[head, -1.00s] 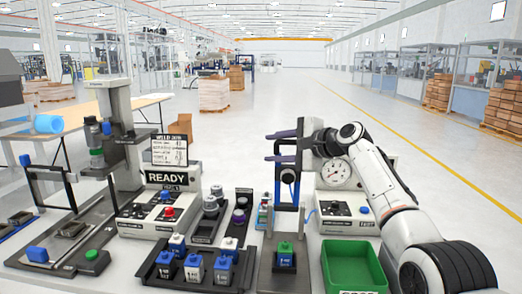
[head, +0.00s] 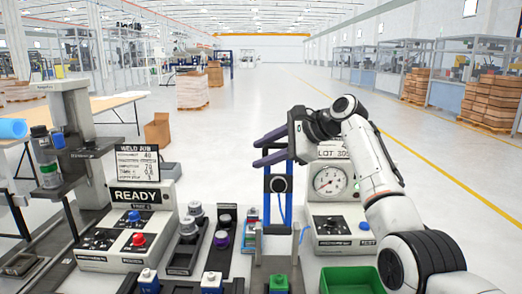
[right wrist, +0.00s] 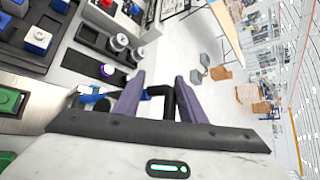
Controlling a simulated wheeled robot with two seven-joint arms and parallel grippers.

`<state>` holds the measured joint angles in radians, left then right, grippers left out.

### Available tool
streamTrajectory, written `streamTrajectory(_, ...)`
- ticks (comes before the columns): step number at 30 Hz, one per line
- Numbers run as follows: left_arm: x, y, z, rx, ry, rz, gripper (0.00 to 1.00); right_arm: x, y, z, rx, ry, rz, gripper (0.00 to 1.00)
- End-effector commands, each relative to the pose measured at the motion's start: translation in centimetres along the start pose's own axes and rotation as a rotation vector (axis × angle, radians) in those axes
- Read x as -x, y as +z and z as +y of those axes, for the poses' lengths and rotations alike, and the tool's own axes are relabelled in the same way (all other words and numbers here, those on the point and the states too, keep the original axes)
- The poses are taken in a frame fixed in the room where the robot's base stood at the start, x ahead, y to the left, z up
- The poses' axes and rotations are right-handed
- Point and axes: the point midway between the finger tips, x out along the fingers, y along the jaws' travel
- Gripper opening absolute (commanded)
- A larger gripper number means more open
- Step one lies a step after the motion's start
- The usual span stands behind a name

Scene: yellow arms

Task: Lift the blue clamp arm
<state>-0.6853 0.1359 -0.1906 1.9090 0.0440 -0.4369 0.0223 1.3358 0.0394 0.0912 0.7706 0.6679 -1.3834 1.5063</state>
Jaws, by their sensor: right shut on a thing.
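The blue clamp arm (head: 268,205) stands upright as a blue frame with a dark round part in its middle, behind a green-topped block. My right gripper (head: 270,148) is at its top, with two purple fingers pointing left. In the right wrist view the purple fingers (right wrist: 160,98) are closed about a black bar (right wrist: 167,99), and a blue piece (right wrist: 92,98) of the clamp shows just left of them. The right gripper is shut on the clamp arm. How deep the bar sits between the fingers is partly hidden. My left gripper is not in view.
A gauge box (head: 340,222) stands close right of the clamp, with a green bin (head: 350,279) in front. Left are dark knobs on a tray (head: 222,240), a READY control box (head: 125,240) and a tall press (head: 70,130).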

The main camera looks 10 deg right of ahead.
Motion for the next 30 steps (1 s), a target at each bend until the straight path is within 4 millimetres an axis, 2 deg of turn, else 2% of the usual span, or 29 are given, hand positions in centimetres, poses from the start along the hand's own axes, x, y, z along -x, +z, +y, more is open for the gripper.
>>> streamTrajectory(1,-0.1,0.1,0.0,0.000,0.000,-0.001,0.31,-0.3,-2.0,1.2,-0.009,0.027,0.035,0.00)
streamTrajectory(6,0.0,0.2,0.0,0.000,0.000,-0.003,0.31,-0.3,-2.0,1.2,-0.008,0.028,0.035,0.00)
streamTrajectory(7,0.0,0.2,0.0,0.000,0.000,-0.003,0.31,-0.3,-2.0,1.2,-0.008,0.028,0.035,0.34)
streamTrajectory(15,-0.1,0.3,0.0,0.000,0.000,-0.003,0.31,-0.2,-2.0,1.1,-0.010,0.027,0.035,0.32)
streamTrajectory(19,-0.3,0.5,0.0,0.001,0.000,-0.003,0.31,0.6,-1.9,1.1,-0.010,0.023,0.033,0.32)
streamTrajectory(23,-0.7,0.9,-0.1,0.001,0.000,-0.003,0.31,2.7,-1.6,1.0,-0.006,0.017,0.031,0.32)
streamTrajectory(30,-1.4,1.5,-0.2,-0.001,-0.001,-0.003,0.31,7.8,-0.6,0.4,0.003,0.003,0.020,0.32)
